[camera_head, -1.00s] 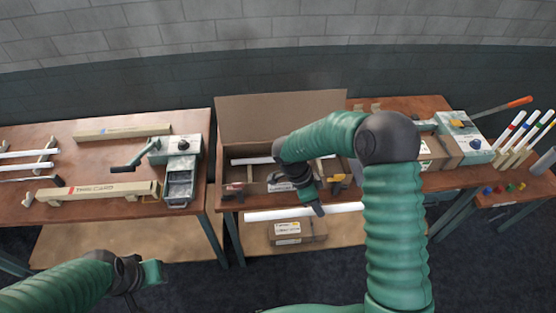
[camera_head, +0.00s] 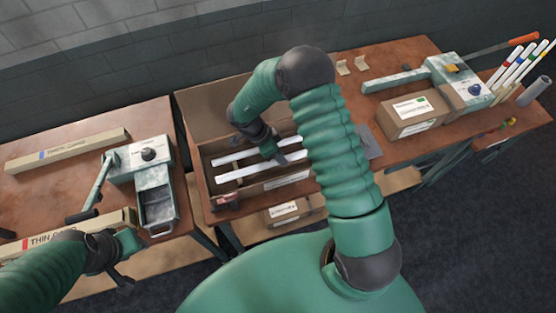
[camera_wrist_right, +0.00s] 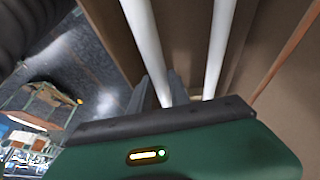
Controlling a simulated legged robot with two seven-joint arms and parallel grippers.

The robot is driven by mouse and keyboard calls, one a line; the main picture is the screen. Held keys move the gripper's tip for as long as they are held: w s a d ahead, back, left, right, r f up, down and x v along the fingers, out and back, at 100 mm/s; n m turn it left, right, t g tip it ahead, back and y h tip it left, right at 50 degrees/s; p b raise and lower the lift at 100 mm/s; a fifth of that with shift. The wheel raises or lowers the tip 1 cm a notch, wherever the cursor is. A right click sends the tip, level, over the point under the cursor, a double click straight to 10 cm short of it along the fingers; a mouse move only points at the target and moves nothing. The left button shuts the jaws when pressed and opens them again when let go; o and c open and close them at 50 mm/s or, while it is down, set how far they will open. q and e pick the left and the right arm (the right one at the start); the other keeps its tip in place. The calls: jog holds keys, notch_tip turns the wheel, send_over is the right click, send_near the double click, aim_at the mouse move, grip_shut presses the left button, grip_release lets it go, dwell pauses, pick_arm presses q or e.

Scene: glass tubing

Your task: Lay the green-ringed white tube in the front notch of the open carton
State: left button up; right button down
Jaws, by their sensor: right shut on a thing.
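The open carton (camera_head: 252,192) stands on the middle bench with its flap raised at the back. My right gripper (camera_head: 281,158) is shut on a white tube (camera_head: 243,172) over the front part of the carton. In the right wrist view, the held tube (camera_wrist_right: 146,45) runs between the fingers (camera_wrist_right: 160,88). A second white tube (camera_head: 236,157) lies behind it, roughly parallel, and also shows in the wrist view (camera_wrist_right: 219,45). No green ring is visible. Whether the held tube touches the notch is unclear. My left gripper (camera_head: 126,285) is low at the left, its jaws unclear.
A lever machine with a tray (camera_head: 158,203) stands left of the carton. Long narrow boxes (camera_head: 70,150) lie on the left bench. A labelled cardboard box (camera_head: 412,115) and another lever machine (camera_head: 465,92) stand at right. Coloured-ring tubes (camera_head: 522,62) stand at far right.

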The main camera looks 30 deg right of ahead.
jog(key=f, duration=0.3)
jog(key=w+f, duration=0.1)
jog(key=f, duration=0.1)
jog(key=shift+d, duration=0.25)
jog(key=shift+s+a+r, duration=0.1)
jog(key=shift+s, duration=0.15)
jog(key=c, duration=1.6)
grip_release()
jog(key=shift+a, duration=0.1)
jog(key=shift+c, duration=0.2)
jog(key=o, duration=0.4)
jog(key=shift+w+f, duration=0.1)
jog(key=shift+f, duration=0.1)
pick_arm(q)
jog(key=shift+w+d+r, duration=0.1)
jog(key=shift+w+d, duration=0.1)
jog(key=shift+w, duration=0.2)
pick_arm(e)
jog(key=shift+r+p, duration=0.3)
pick_arm(q)
jog(key=shift+f+b, duration=0.65)
jog(key=shift+b, duration=0.2)
pick_arm(e)
jog(key=v, duration=1.1)
jog(key=shift+r, duration=0.35)
